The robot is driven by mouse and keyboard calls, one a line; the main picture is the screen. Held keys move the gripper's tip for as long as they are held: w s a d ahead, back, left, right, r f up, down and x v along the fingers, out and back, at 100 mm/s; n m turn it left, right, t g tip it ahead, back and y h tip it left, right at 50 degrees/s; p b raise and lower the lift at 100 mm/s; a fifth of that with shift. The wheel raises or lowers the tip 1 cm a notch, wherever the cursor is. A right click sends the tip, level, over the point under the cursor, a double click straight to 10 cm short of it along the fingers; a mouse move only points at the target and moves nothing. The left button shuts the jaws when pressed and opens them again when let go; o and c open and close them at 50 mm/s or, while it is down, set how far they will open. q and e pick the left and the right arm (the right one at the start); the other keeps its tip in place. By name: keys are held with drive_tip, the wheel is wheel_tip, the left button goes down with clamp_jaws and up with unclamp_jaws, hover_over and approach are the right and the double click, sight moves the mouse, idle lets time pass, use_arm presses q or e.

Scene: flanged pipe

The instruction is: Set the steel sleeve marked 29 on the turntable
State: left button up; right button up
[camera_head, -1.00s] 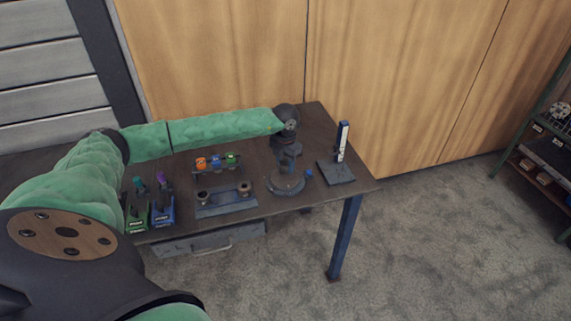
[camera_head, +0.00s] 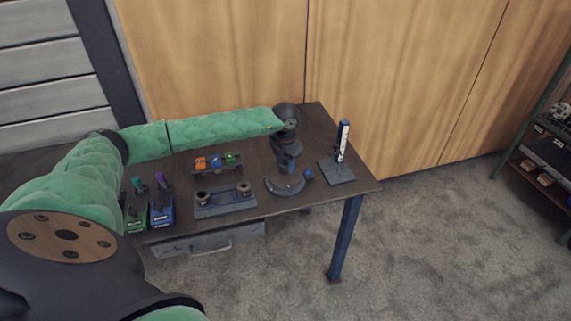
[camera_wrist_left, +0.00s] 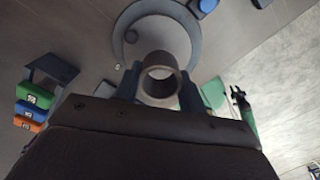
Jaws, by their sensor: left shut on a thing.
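My left gripper (camera_head: 286,168) is over the round grey turntable (camera_head: 284,188) on the workbench. In the left wrist view the gripper (camera_wrist_left: 160,85) is shut on a grey steel sleeve (camera_wrist_left: 160,57), a short hollow tube, one finger on each side. The turntable (camera_wrist_left: 150,30) shows as a disc behind the sleeve there. The sleeve overlaps its near rim in the picture; I cannot tell whether they touch. The number on the sleeve is not readable. In the head view the gripper hides the sleeve and part of the turntable. My right gripper is not in view.
A small rack with orange, blue and green blocks (camera_head: 216,162) and a grey two-post holder (camera_head: 225,203) stand left of the turntable. An upright gauge (camera_head: 342,143) stands to its right. Green and blue tool boxes (camera_head: 161,216) sit at the bench's left.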

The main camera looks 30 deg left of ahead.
use_arm(q)
drive_tip(key=shift+f, duration=0.1)
drive_tip(key=shift+f+b, duration=0.95)
drive_tip(key=shift+f, duration=0.15)
drive_tip(key=shift+f+b, duration=0.5)
drive_tip(key=shift+b, duration=0.1)
idle(0.4)
drive_tip(key=o, duration=1.6)
drive_tip(key=shift+r, duration=0.1)
drive_tip(key=shift+r+p, duration=0.8)
drive_tip(key=shift+r, duration=2.6)
